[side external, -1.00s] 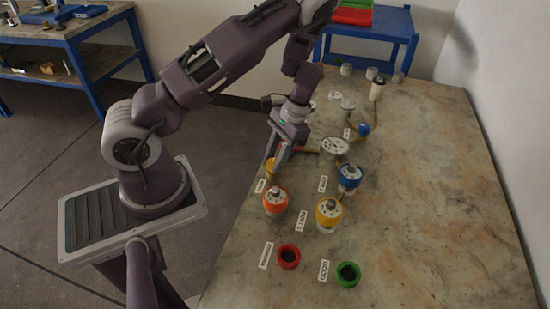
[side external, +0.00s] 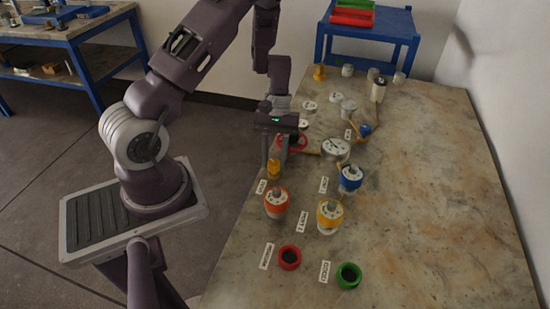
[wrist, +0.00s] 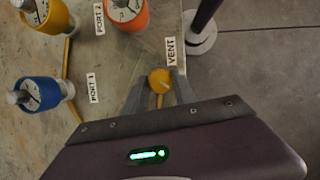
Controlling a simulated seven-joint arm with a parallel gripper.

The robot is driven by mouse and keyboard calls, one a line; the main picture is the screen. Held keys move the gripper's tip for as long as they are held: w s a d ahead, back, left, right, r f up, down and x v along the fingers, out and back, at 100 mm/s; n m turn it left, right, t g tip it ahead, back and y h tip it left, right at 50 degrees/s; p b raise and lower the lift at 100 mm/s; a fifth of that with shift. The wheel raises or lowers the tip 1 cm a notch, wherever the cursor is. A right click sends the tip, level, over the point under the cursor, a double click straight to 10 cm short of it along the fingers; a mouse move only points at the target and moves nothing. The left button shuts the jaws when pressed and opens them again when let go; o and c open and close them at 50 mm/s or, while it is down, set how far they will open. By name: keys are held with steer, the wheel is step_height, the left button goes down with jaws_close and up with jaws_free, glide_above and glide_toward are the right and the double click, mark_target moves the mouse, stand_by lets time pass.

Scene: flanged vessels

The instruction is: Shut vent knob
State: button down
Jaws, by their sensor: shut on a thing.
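The vent knob (wrist: 159,78) is a small yellow-orange knob with a pale mark on its top, beside the VENT label (wrist: 171,51). In the side external view the knob (side external: 274,170) stands near the left edge of the bench. My gripper (wrist: 160,86) comes down on it from above, with one finger on each side, shut on the knob. In the side external view my gripper (side external: 274,163) hangs about upright, and its fingers hide part of the knob's upper end.
An orange-topped vessel (side external: 276,203), a yellow-topped one (side external: 330,214) and a blue-topped one (side external: 350,178) stand close by. A round gauge (side external: 336,149) and a red ring (side external: 293,141) are near my gripper. Red (side external: 289,257) and green (side external: 348,274) cups stand in front. The bench's right side is clear.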

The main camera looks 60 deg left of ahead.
steer(key=n+t, duration=0.1)
steer(key=n, duration=0.2)
steer(key=shift+s+n+h, duration=0.15)
steer(key=shift+n+h, duration=0.15)
steer(key=shift+h, duration=0.1)
steer(key=shift+s+n+t, duration=0.1)
steer(key=shift+n+t, duration=0.7)
steer(key=shift+n, duration=1)
steer(key=c, duration=1)
jaws_free()
steer(key=shift+c, duration=0.2)
steer(key=v, duration=0.7)
